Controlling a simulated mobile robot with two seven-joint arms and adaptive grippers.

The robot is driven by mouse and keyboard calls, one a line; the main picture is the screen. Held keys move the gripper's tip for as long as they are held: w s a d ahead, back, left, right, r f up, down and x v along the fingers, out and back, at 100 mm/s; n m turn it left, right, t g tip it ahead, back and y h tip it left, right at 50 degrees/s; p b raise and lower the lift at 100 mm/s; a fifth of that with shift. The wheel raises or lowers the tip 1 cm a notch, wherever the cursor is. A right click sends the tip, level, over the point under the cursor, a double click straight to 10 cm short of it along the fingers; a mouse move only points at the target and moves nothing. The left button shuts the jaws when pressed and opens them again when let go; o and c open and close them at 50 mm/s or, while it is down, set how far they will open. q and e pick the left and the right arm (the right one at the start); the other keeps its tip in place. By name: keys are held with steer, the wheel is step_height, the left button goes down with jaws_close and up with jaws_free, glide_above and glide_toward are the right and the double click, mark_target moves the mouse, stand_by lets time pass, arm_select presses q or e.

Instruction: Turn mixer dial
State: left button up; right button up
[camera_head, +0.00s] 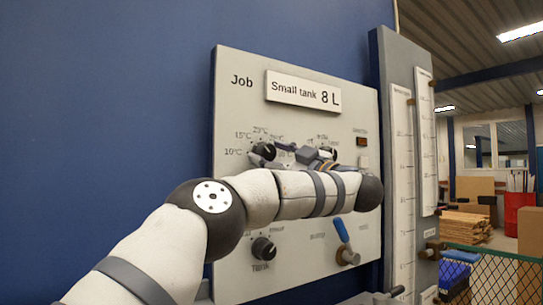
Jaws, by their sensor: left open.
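A light grey panel (233,110) stands against the blue wall. A black dial with temperature marks (263,151) is at its upper left. A second dark dial (327,153) sits to the right of it, partly hidden by my gripper; its small labels are too small to read surely, so I cannot confirm which is the mixer dial. My left gripper (319,160) is open at this second dial, partly hidden behind my own arm. I cannot tell whether it touches the dial. My right gripper is out of view.
Low on the panel are another black dial (263,248) and a blue-handled lever (343,232). A sign reading "Small tank 8 L" (303,91) is at the top. Tall scale gauges (403,190) stand close on the right. A green mesh fence (495,268) is beyond.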

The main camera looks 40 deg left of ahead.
arm_select(q)
steer(key=v, duration=1.2)
